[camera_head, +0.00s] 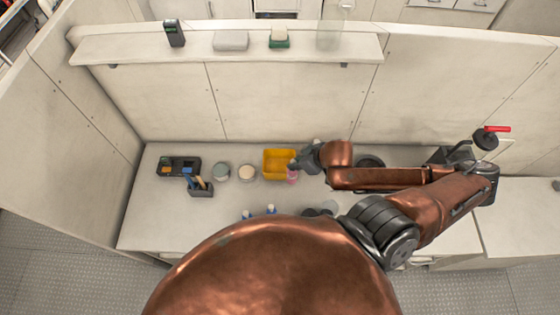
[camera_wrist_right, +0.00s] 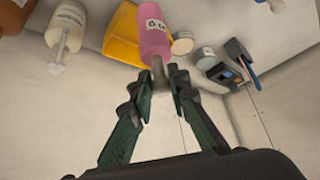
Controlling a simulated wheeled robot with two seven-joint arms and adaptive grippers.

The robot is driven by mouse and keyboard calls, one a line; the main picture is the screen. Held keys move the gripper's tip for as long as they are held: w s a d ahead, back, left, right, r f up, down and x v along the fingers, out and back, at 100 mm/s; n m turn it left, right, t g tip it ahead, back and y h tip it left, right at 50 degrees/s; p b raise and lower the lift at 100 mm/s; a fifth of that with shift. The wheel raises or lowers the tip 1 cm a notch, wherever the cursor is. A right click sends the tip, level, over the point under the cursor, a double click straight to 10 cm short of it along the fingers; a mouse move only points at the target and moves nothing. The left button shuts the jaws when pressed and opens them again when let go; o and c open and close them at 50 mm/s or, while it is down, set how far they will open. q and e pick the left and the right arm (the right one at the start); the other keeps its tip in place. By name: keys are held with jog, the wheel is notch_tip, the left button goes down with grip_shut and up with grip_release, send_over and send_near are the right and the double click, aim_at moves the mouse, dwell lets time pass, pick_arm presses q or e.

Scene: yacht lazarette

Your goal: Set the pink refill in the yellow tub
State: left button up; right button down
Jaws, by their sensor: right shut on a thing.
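The pink refill (camera_wrist_right: 153,36) is a pink bottle with a printed label. My right gripper (camera_wrist_right: 160,80) is shut on its narrow neck end in the right wrist view. In the head view the pink refill (camera_head: 292,176) hangs below the right gripper (camera_head: 296,164), at the front right corner of the yellow tub (camera_head: 268,177). In the wrist view the yellow tub (camera_wrist_right: 122,38) is behind the pink refill and partly covered by it. I cannot tell whether the bottle's base is above the tub or beside it. My left gripper is not in view.
Two round containers (camera_head: 220,172) (camera_head: 247,172) stand left of the tub, and a dark organizer (camera_head: 178,167) is farther left. Blue-capped bottles (camera_head: 270,209) stand at the front. A white pump bottle (camera_wrist_right: 66,28) shows in the wrist view. A shelf (camera_head: 130,48) runs above the counter.

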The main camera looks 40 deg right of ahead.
jog(key=w+d+f+b, duration=0.3)
jog(key=w+f+b, duration=0.7)
jog(key=w+f, duration=0.2)
jog(key=shift+w+d+f, duration=0.2)
jog(key=shift+f, duration=0.25)
jog(key=c, duration=1.8)
grip_release()
jog(key=shift+c, duration=0.2)
jog(key=v, duration=1.2)
jog(key=shift+p, duration=0.4)
